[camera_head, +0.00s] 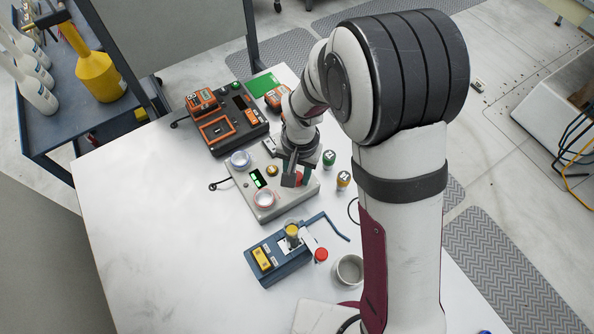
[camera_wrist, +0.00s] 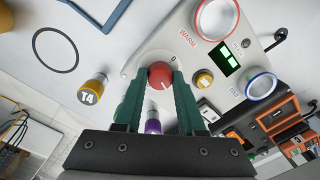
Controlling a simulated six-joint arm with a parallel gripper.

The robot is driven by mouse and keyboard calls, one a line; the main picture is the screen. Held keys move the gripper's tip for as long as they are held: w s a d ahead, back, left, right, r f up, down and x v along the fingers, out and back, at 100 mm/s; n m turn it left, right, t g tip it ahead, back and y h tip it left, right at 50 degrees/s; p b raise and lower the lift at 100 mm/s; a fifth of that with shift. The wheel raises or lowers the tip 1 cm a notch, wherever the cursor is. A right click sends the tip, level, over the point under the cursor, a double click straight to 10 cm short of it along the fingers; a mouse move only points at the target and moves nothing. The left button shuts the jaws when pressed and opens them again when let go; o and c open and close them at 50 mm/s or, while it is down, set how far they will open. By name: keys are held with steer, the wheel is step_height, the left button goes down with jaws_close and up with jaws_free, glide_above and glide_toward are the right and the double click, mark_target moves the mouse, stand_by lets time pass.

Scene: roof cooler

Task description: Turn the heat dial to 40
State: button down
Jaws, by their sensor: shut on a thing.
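The heat dial is a round red knob (camera_wrist: 160,75) with a small white mark, on the grey control box (camera_wrist: 150,53). In the wrist view it sits between the green fingertips of my gripper (camera_wrist: 159,85), which is shut on it. A "0" is printed near the dial; the rest of its scale is hidden or too small to read. In the head view my gripper (camera_head: 292,178) reaches down to the right side of the same box (camera_head: 240,182). The box's green display (camera_wrist: 229,61) is lit, but its digits cannot be read.
The box also carries a red "WARM" ring (camera_wrist: 233,22), a blue ring (camera_wrist: 262,85) and a yellow button (camera_wrist: 204,79). A yellow-capped T4 vial (camera_wrist: 90,92) stands nearby. A blue device (camera_head: 268,272) and a cup (camera_head: 349,270) are in front; the table's left is clear.

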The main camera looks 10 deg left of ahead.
mark_target(299, 178)
steer(key=shift+m, duration=1.1)
steer(key=c, duration=0.5)
jaws_free()
step_height(299, 178, up, 16)
steer(key=shift+d, duration=0.3)
steer(key=shift+s, duration=0.1)
